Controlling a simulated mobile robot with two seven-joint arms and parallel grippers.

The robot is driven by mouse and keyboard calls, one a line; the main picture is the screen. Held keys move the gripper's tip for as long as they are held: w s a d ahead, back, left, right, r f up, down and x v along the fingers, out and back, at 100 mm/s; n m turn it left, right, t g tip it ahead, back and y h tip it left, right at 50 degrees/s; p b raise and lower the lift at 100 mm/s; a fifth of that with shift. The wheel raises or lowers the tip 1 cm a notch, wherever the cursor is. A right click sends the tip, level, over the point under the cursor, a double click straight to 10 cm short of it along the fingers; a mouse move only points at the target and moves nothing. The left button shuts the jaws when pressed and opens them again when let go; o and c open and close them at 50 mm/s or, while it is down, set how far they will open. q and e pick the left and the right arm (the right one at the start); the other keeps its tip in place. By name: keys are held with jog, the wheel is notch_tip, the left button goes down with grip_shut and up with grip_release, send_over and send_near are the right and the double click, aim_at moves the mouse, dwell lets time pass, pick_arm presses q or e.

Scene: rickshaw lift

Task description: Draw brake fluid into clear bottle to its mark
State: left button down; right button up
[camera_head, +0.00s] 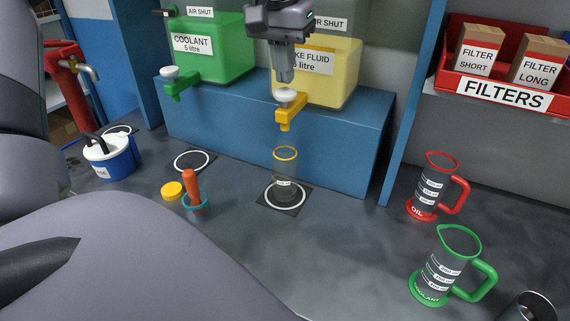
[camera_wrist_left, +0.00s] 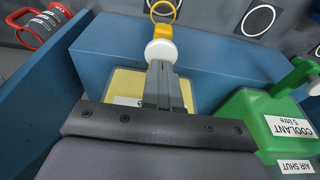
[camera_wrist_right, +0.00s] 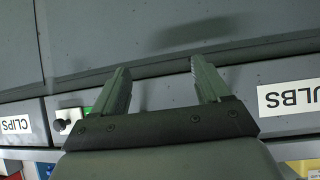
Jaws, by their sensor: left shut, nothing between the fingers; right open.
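The clear bottle (camera_head: 285,172) with a yellow rim stands upright on a white-ringed pad (camera_head: 284,197). It is below the yellow tap (camera_head: 289,115) of the yellow brake fluid tank (camera_head: 335,80). Its small label shows, but I cannot tell any fluid level. My left gripper (camera_head: 285,78) is shut and empty, pointing down just above the tap's white knob (camera_head: 286,95). In the left wrist view its fingertips (camera_wrist_left: 160,66) are at the knob (camera_wrist_left: 160,50); I cannot tell whether they touch. My right gripper (camera_wrist_right: 162,80) is open and empty, facing drawers labelled CLIPS and BULBS.
The green coolant tank (camera_head: 210,60) with its own tap stands left on the blue bench (camera_head: 330,140). A yellow cap (camera_head: 172,190) and an orange-handled tool in a blue ring (camera_head: 193,190) lie left of the bottle. Red (camera_head: 435,185) and green (camera_head: 447,265) jugs stand right.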

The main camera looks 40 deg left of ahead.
pick_arm(q)
jog(key=shift+f, duration=0.2)
jog(key=shift+f, duration=1.25)
dwell(6.5)
